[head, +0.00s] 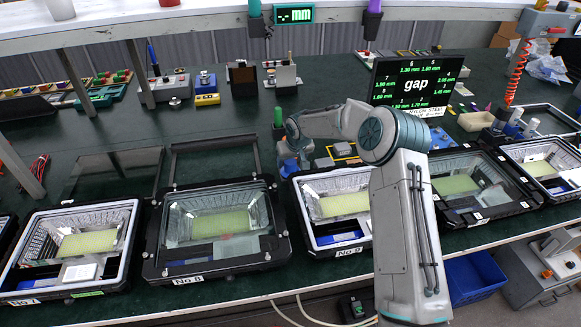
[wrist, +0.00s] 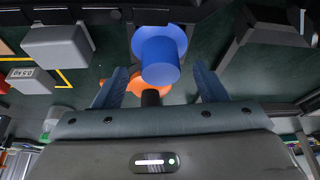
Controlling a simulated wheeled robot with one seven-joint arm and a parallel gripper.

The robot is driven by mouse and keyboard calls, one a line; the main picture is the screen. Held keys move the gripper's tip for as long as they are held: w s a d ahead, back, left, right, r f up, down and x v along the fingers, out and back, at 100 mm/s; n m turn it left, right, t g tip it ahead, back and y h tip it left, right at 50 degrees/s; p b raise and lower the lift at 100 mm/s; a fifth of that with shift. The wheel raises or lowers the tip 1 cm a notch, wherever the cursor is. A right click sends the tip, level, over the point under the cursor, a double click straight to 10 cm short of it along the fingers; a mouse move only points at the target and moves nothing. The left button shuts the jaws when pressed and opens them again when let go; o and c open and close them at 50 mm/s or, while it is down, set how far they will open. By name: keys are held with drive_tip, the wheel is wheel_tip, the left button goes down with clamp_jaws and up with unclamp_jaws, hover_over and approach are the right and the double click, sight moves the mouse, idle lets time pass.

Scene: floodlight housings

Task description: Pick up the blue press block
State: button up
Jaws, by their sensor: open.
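The blue press block (wrist: 160,62) shows in the wrist view as a round blue piece with a wide flange and a narrower cylinder. It lies ahead of my gripper (wrist: 159,72), between the lines of its two blue-grey fingers. The fingers are apart, with visible gaps on both sides of the block, and hold nothing. I cannot tell how far the block is from the fingertips in depth. In the head view, my gripper (head: 291,155) is low over the green bench behind the No 9 housing, with blue (head: 288,168) at its tip; my arm hides part of this area.
An orange piece (wrist: 121,82) lies close behind the block. A grey box (wrist: 58,46) stands to the left in the wrist view. A gap display (head: 413,85) stands behind my arm.

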drive_tip(key=shift+x, duration=1.35)
drive_tip(key=c, duration=1.2)
drive_tip(key=shift+a+r, duration=0.1)
drive_tip(key=shift+r, duration=0.15)
drive_tip(key=shift+w+r, duration=0.1)
drive_tip(key=shift+r, duration=0.15)
drive_tip(key=r, duration=0.2)
drive_tip(key=d+r+b, duration=0.1)
drive_tip(key=shift+w+r, duration=0.25)
drive_tip(key=shift+r, duration=0.1)
drive_tip(key=w+d+r, duration=0.1)
drive_tip(key=d+r, duration=0.1)
drive_tip(key=d, duration=0.1)
drive_tip(key=w+d+r, duration=0.2)
drive_tip(key=d, duration=0.1)
drive_tip(key=w+d+r+b, duration=0.1)
drive_tip(key=d+r, duration=0.1)
drive_tip(key=d, duration=0.1)
drive_tip(key=shift+w+d+r, duration=0.25)
drive_tip(key=shift+w, duration=0.1)
